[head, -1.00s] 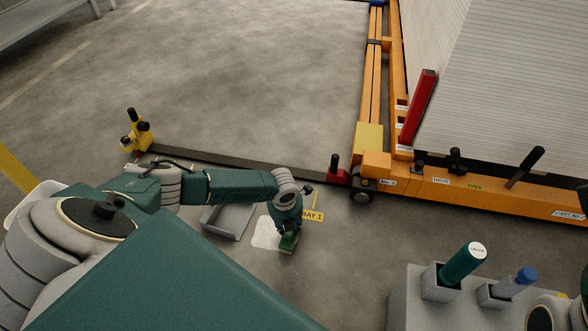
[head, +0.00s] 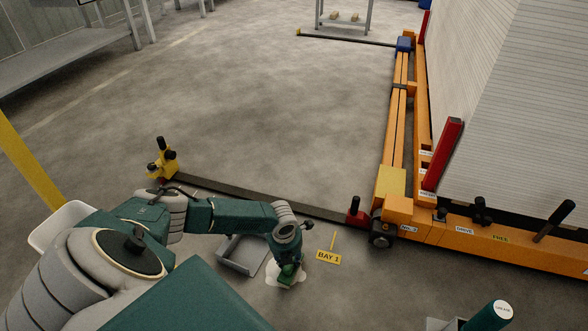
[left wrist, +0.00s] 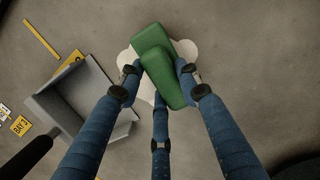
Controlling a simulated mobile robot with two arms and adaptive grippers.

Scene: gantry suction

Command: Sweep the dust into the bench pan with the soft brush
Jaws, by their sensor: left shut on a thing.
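My left gripper (head: 288,262) is shut on the green soft brush (head: 286,274) and holds it low at the floor, over the pale dust patch (head: 299,279). In the left wrist view the fingers (left wrist: 158,78) close around the green brush (left wrist: 152,48), and the pale dust (left wrist: 187,50) shows on both sides of it. Whether the bristles touch the floor is hidden. The grey bench pan (head: 240,262) lies on the floor just left of the dust; it also shows in the left wrist view (left wrist: 62,112). My right gripper is out of view.
A yellow BAY 1 label (head: 328,257) lies on the floor right of the dust. A dark floor rail (head: 260,199) runs behind the pan. The orange gantry frame (head: 462,235) stands at the right. A dark green tube (head: 490,318) is at the bottom right. Open floor lies beyond the rail.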

